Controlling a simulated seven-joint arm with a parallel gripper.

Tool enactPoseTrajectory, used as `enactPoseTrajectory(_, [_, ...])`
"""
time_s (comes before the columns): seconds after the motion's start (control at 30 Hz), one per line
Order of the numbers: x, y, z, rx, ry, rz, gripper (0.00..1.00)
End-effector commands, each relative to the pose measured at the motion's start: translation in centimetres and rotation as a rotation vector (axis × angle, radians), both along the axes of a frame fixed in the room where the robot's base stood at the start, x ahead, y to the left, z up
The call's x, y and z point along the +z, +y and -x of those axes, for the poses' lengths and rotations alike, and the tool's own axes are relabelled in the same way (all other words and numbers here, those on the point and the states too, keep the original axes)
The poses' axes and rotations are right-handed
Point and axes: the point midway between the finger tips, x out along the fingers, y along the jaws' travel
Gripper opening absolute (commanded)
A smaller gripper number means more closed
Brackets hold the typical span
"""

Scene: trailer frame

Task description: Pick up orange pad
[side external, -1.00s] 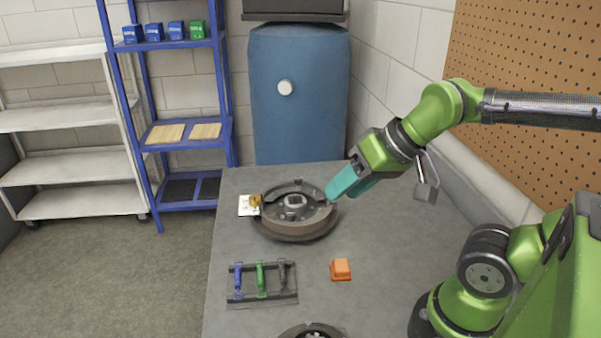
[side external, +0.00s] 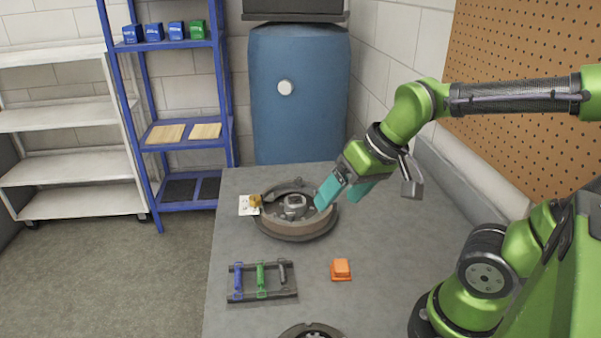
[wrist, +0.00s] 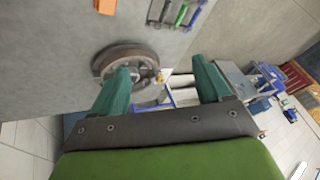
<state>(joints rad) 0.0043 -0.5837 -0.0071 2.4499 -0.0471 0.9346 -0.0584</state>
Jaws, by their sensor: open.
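The orange pad (side external: 341,269) lies on the grey table, right of the tool rack and in front of the brake drum. It also shows at the top edge of the wrist view (wrist: 104,9), partly cut off. My gripper (side external: 338,202) has teal fingers and is open and empty. It hangs above the right side of the brake drum (side external: 290,230), behind and above the pad. In the wrist view the two fingers (wrist: 165,72) are spread wide, with the drum beyond the left one.
A rack with blue, green and black handles (side external: 262,282) stands left of the pad. Another round part (side external: 311,331) is cut off at the front edge. A white card with a yellow item (side external: 249,204) lies beside the drum. The table right of the pad is clear.

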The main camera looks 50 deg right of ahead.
Motion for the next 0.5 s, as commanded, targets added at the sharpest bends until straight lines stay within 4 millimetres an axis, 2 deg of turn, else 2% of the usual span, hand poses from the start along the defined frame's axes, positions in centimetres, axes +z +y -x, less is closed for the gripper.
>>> enactPoseTrajectory(0.1, [-2.5, -1.3, -1.2, 0.220, 0.164, 0.136, 0.78])
enactPoseTrajectory(0.2, [-4.0, -2.4, -1.7, 0.470, 0.280, 0.241, 0.78])
enactPoseTrajectory(0.4, [-4.6, -3.8, -1.7, 0.844, 0.373, 0.349, 0.78])
enactPoseTrajectory(0.5, [-4.4, -3.9, -1.5, 0.933, 0.374, 0.370, 0.78])
